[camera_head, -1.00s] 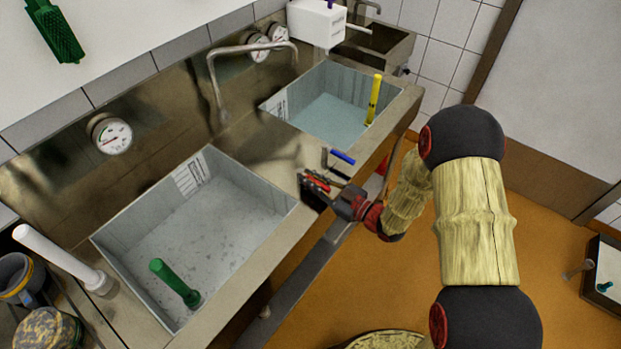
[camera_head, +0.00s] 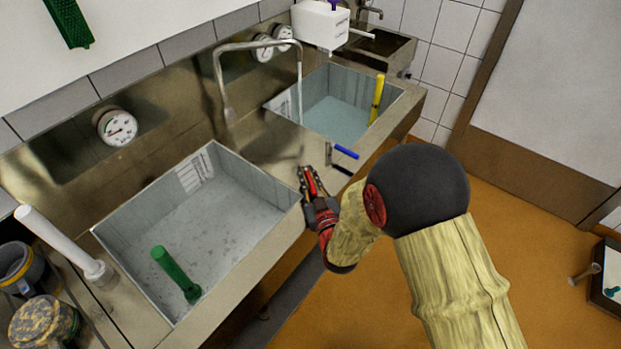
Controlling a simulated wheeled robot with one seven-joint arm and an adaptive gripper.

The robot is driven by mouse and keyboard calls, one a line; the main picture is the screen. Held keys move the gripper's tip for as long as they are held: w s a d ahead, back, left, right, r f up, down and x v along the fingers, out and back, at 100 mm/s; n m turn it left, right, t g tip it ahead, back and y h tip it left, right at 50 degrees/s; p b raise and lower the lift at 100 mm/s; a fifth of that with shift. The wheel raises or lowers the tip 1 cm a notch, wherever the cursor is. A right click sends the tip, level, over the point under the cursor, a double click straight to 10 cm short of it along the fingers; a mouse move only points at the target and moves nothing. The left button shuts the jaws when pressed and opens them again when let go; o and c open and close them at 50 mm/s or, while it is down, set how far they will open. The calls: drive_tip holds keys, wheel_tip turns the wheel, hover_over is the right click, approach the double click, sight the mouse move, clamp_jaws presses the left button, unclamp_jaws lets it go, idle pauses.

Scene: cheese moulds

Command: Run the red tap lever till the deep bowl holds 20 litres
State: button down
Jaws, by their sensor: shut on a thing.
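My gripper (camera_head: 307,178) is shut on the red lever (camera_head: 313,183) at the counter's front edge, between two sunken basins. The swivel spout (camera_head: 255,46) has a thin pale stream (camera_head: 300,90) below its tip, by the left side of the right basin (camera_head: 392,108). Bluish water (camera_head: 338,118) stands in that basin, beside a yellow standpipe (camera_head: 377,98). The left basin (camera_head: 250,172) has a grey, wet-looking floor and a green standpipe (camera_head: 175,272). Each basin has a marked scale plate inside. I cannot read either scale, nor tell which basin is the deep bowl.
A blue lever (camera_head: 346,151) is just right of my gripper. A round gauge (camera_head: 117,127) and two smaller gauges (camera_head: 264,47) are on the back wall. A white pipe (camera_head: 62,243) and pots (camera_head: 45,322) are at left. Orange floor (camera_head: 385,300) is clear at front.

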drive_tip(key=shift+a+r+m+h+b, duration=0.1)
drive_tip(key=shift+a+m+h+b, duration=0.25)
drive_tip(key=shift+m+h, duration=0.45)
drive_tip(key=shift+r+t+h, duration=0.1)
drive_tip(key=shift+t+h, duration=0.2)
drive_tip(key=shift+h, duration=0.1)
drive_tip(key=c, duration=1.8)
unclamp_jaws()
drive_tip(key=shift+s, duration=0.1)
drive_tip(key=v, duration=1)
drive_tip(key=shift+s, duration=0.4)
drive_tip(key=shift+s+d, duration=0.2)
drive_tip(key=shift+s, duration=0.3)
drive_tip(key=shift+c, duration=0.5)
